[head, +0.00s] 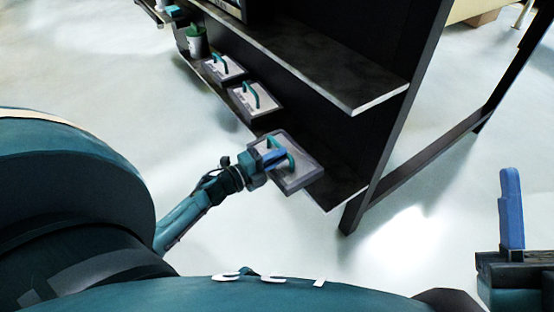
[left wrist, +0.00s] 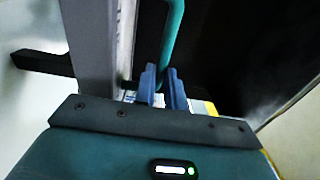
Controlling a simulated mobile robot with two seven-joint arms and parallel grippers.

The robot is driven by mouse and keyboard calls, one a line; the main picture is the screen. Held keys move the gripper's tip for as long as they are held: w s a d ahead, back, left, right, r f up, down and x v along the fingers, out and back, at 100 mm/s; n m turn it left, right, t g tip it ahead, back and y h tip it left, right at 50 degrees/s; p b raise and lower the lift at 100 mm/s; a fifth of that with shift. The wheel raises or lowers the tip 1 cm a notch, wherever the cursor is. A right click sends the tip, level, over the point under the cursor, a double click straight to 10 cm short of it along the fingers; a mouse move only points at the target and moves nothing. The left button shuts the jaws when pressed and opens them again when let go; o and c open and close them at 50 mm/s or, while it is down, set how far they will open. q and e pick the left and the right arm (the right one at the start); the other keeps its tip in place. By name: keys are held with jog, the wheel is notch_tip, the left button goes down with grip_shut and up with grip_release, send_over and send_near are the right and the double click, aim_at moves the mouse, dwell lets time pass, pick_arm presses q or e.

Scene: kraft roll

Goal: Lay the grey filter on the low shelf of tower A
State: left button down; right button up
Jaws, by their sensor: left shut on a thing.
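A grey filter (head: 297,176) with a green handle is at the low shelf (head: 338,191) of the dark shelf tower, near its right end. My left gripper (head: 276,158) is shut on the filter's green handle, which also shows in the left wrist view (left wrist: 172,38). The filter overlaps the shelf's front edge in the head view; I cannot tell whether it rests on the shelf or is held above it. My right gripper (head: 511,210) shows only in part at the lower right, with one blue finger upright.
Two similar grey filters with green handles, one (head: 257,103) nearer and one (head: 222,70) farther, stand on the low shelf to the left. An upper shelf (head: 352,92) overhangs. The floor in front is clear.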

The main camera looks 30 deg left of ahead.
pick_arm(q)
jog(key=shift+r, duration=0.1)
jog(key=c, duration=1.5)
grip_release()
jog(key=shift+o, duration=0.2)
